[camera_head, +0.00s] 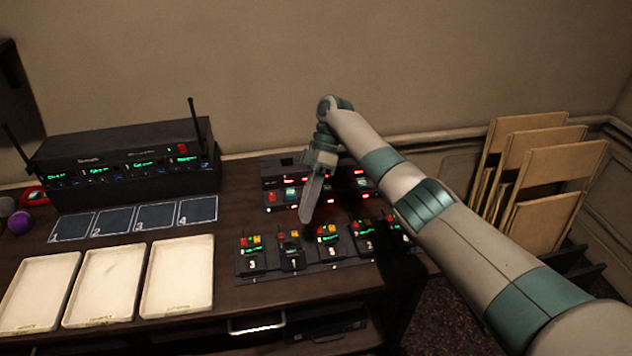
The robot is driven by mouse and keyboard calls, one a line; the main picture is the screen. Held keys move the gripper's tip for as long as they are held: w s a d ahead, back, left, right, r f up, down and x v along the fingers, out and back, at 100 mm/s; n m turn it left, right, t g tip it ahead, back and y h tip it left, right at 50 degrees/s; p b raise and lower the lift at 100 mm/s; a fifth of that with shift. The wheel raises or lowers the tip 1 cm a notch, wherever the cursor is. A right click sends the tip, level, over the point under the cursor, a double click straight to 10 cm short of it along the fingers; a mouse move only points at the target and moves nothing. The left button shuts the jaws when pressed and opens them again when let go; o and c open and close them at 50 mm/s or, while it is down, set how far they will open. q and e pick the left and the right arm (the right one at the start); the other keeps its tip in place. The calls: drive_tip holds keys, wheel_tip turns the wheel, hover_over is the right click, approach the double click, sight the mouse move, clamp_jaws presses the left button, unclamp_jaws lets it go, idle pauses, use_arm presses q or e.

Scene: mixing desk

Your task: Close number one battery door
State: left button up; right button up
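A row of several small black packs with coloured lights stands on a dark mat on the desk. The pack labelled 1 (292,258) is second from the left, with red and yellow lights at its top. It is too small to tell how its battery door stands. My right gripper (307,213) points down above the desk, just behind and above the packs, apart from pack 1. Its fingers overlap in this view, so their opening cannot be told, and nothing is seen held. My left gripper is not in view.
Behind the packs are rack units (275,183) with red and green lights, partly hidden by my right arm. A black receiver (130,165) with antennas, numbered cards (125,218) and pale trays (178,277) fill the left.

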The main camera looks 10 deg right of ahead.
drive_tip(key=v, duration=0.8)
drive_tip(key=shift+b, duration=0.35)
